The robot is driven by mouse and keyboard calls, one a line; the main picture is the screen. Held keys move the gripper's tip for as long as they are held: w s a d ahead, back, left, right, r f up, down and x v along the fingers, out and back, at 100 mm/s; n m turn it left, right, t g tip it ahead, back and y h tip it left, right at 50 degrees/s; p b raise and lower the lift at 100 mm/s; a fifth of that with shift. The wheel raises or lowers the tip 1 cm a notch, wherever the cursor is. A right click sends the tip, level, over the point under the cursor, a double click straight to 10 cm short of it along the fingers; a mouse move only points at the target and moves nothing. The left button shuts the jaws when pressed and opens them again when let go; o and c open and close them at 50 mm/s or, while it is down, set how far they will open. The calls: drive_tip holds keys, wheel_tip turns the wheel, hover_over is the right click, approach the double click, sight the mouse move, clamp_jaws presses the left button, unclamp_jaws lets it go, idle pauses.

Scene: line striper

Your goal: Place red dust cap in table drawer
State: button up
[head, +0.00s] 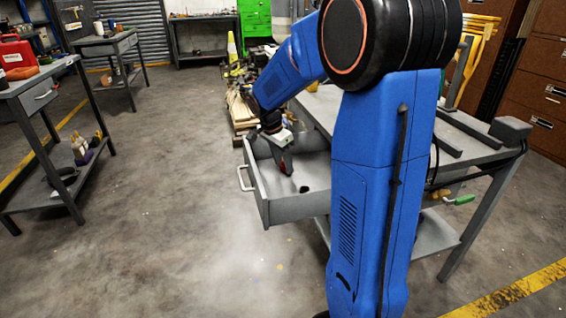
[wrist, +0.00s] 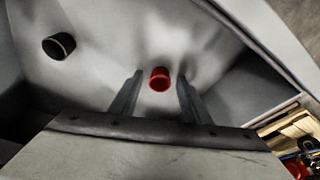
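The red dust cap (wrist: 160,79) is inside the open table drawer (head: 292,210). In the wrist view it shows between my fingertips, with a visible gap on each side. My gripper (wrist: 159,80) is open, reaching down into the drawer. In the head view my gripper (head: 285,166) is over the drawer's inside, with a bit of red at its tip. Whether the cap rests fully on the drawer floor is hard to tell. The drawer's grey floor also shows in the wrist view (wrist: 100,25).
A small black cap (wrist: 59,46) lies in the drawer, apart from the red one; it also shows in the head view (head: 304,189). The drawer sticks out from a grey workbench (head: 470,150), partly hidden by my arm. Open concrete floor lies left. A side table (head: 40,80) stands at far left.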

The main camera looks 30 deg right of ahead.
drive_tip(key=v, duration=1.2)
drive_tip(key=s+a+f+n+t+y, duration=0.1)
drive_tip(key=s+a+n, duration=0.3)
drive_tip(key=s, duration=0.6)
drive_tip(key=s+a+f+n+t+y, duration=0.1)
drive_tip(key=s+a+f+n+t, duration=0.1)
drive_tip(key=s+a+n, duration=0.2)
drive_tip(key=s+a+f+n+t+y, duration=0.1)
drive_tip(key=s+a+n, duration=0.3)
drive_tip(key=s, duration=1.2)
drive_tip(key=f+n, duration=0.1)
drive_tip(key=n, duration=0.3)
drive_tip(key=shift+n, duration=0.4)
